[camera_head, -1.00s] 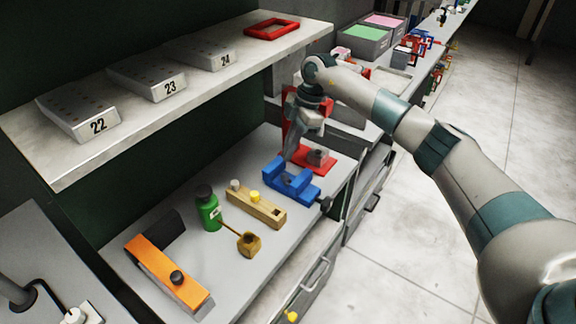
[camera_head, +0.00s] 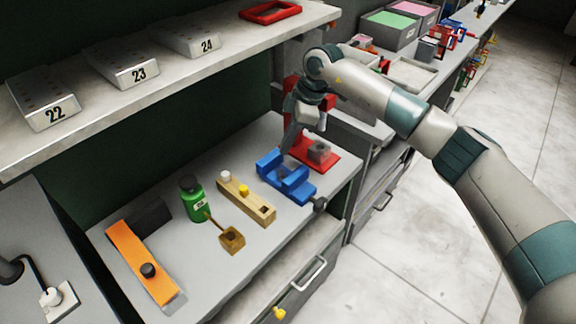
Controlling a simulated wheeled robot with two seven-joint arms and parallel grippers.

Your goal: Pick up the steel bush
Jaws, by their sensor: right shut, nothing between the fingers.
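The steel bush appears to be the small grey block with a dark hole (camera_head: 319,152) on the base of the red press (camera_head: 326,164), at the back right of the grey bench. My right gripper (camera_head: 286,152) points down just left of it, in front of the press column. It is shut and empty, with its tips near the back of the blue vice (camera_head: 287,179). A gap shows between the gripper and the grey block. My left gripper is out of view.
A wooden block with pegs (camera_head: 247,202), a green bottle (camera_head: 194,203), a small brown scoop (camera_head: 231,240) and an orange bar (camera_head: 141,262) stand further left on the bench. A shelf (camera_head: 215,75) with numbered trays overhangs the back. The bench's front strip is clear.

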